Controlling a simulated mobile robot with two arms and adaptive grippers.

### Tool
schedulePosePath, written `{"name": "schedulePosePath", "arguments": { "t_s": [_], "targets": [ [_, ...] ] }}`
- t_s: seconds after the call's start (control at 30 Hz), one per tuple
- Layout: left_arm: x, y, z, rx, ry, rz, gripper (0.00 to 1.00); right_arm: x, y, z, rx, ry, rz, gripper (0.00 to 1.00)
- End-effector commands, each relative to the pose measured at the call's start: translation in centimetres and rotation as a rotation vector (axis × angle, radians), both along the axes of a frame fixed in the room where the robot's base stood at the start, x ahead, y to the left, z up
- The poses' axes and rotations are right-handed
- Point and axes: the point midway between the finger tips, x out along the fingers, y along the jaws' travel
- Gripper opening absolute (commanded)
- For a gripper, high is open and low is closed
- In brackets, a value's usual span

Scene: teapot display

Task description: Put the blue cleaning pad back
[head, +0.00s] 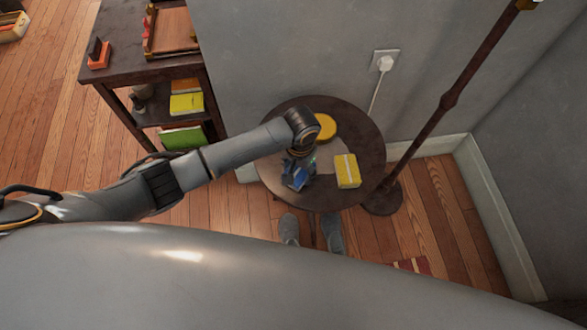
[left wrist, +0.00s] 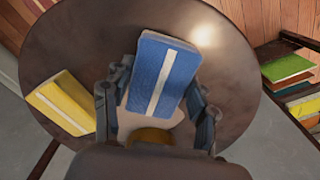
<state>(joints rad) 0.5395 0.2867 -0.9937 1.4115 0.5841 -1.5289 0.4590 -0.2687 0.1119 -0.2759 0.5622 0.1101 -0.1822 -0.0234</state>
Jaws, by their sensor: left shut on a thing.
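The blue cleaning pad (left wrist: 163,75), blue with a white stripe, is between the fingers of my left gripper (left wrist: 158,100) in the left wrist view. In the head view the pad (head: 298,178) shows small under my left gripper (head: 299,170), over the front left part of the round dark table (head: 318,200). The gripper is shut on the pad. I cannot tell whether the pad touches the table top. A yellow pad with a pale stripe (head: 347,171) lies on the table to the right; it also shows in the left wrist view (left wrist: 62,104). My right gripper is not in view.
A round yellow thing (head: 325,127) sits at the table's back. A dark shelf (head: 150,118) with books (head: 186,103) stands left. A lamp pole (head: 447,105) rises at right. A grey wall and plugged socket (head: 385,62) are behind. Grey shoes (head: 333,232) stand below the table.

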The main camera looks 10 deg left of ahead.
Motion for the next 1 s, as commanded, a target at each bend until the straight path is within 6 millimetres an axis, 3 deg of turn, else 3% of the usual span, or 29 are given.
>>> {"name": "schedulePosePath", "arguments": {
  "t_s": [0.37, 0.4, 0.5, 0.83, 1.0],
  "targets": [
    [0.0, -0.1, -0.4, -0.001, 0.000, 0.000, 0.28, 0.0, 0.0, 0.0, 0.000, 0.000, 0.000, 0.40],
    [0.0, -0.1, -0.5, 0.000, 0.000, 0.000, 0.59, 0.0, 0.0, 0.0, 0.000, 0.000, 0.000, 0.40],
    [0.0, -0.1, -0.4, 0.000, 0.000, 0.000, 0.80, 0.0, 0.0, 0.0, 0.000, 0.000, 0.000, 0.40],
    [0.0, 0.0, -0.3, 0.000, -0.001, 0.000, 0.80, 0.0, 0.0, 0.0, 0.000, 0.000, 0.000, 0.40],
    [0.1, -0.1, 1.3, -0.002, -0.002, -0.001, 0.80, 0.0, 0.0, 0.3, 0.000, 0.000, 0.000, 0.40]
  ]
}}
